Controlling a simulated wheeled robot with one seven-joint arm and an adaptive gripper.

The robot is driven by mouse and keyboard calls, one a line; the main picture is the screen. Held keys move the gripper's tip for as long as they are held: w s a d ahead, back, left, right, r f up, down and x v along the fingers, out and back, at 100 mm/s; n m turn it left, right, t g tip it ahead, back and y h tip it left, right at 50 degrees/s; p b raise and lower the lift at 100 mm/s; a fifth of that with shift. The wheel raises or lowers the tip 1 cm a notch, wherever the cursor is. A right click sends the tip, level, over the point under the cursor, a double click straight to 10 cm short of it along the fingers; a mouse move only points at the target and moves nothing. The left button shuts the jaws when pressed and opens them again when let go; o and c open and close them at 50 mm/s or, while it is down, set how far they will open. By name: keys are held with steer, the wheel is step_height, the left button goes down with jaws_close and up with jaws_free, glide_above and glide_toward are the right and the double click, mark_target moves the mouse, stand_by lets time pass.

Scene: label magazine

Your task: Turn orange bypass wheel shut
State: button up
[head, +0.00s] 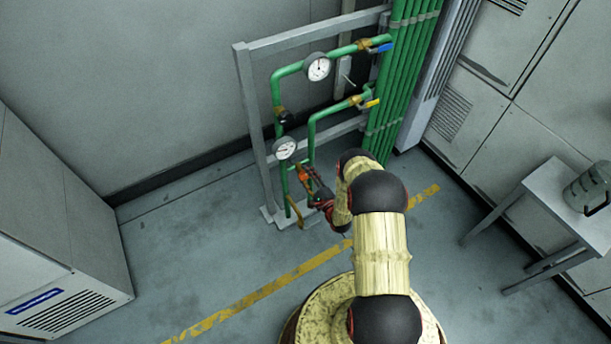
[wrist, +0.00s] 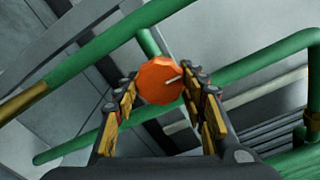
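The orange bypass wheel (head: 302,173) sits low on the green pipework, just below the lower gauge in the head view. In the wrist view the orange wheel (wrist: 157,81) is a faceted knob with a pale pointer mark at its right side. My gripper (head: 309,182) reaches it from the lower right. In the wrist view its two fingers (wrist: 161,88) stand on either side of the wheel, with the tips against its left and right edges. The gripper looks shut on the wheel. The exact contact on the far side is hidden.
A blue valve handle (head: 381,48) and a yellow one (head: 370,104) are higher on the pipes. Two gauges, upper (head: 318,67) and lower (head: 285,148), sit nearby. A grey frame (head: 252,110) stands behind. A table (head: 550,190) holds a canister at right.

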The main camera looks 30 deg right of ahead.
steer(key=o, duration=0.4)
steer(key=shift+o, duration=0.2)
steer(key=s, duration=1.2)
steer(key=shift+d, duration=0.15)
